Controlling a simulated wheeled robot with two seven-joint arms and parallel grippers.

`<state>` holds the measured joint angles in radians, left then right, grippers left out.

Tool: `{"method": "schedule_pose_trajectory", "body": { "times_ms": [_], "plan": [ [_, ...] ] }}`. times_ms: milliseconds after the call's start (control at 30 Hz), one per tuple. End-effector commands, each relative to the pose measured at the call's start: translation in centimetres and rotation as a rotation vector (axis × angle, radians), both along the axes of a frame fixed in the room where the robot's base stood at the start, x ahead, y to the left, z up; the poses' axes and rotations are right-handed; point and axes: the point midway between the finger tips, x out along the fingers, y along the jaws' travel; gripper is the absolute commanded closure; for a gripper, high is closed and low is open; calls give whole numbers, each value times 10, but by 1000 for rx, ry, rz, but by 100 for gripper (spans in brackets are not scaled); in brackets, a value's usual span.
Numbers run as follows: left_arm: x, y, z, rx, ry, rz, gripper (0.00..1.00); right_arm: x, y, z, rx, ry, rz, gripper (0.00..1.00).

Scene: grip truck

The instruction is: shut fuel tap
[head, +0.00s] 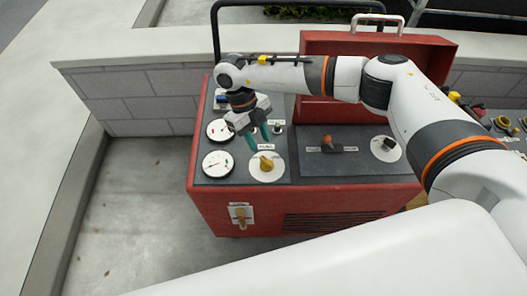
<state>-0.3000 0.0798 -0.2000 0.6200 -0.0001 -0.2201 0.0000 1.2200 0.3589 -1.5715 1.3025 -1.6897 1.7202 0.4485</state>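A red machine (215,215) has a dark top panel with dials and knobs. A yellow knob (266,163) sits on a round white plate near the panel's front edge; its label is too small to read. A brass-coloured lever (241,217) on a pale plate is on the machine's front face, pointing roughly up and down. I cannot tell which of these is the fuel tap. My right gripper (259,138) is above the panel, just behind the yellow knob, its teal fingers apart with nothing seen between them. My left gripper is not in view.
Two round gauges (218,163) are left of the yellow knob. An orange-red switch (326,144) and a black knob (388,144) are to its right. A raised red box (420,48) stands behind. A black bar rises at the back left.

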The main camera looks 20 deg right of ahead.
Motion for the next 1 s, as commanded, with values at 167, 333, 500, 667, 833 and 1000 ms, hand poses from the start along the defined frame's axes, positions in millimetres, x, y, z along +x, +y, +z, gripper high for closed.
{"method": "schedule_pose_trajectory", "body": {
  "times_ms": [167,333,500,667,833,1000],
  "plan": [
    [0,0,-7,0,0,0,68,11,6,29,1,-2,0,65],
    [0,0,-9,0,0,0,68,16,9,45,-1,0,0,65],
    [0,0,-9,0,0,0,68,17,10,48,0,1,1,65],
    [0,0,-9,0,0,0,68,17,10,48,0,1,1,65],
    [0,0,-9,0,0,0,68,17,10,48,0,1,1,65],
    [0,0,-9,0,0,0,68,12,20,43,43,10,6,65]
  ]
}}
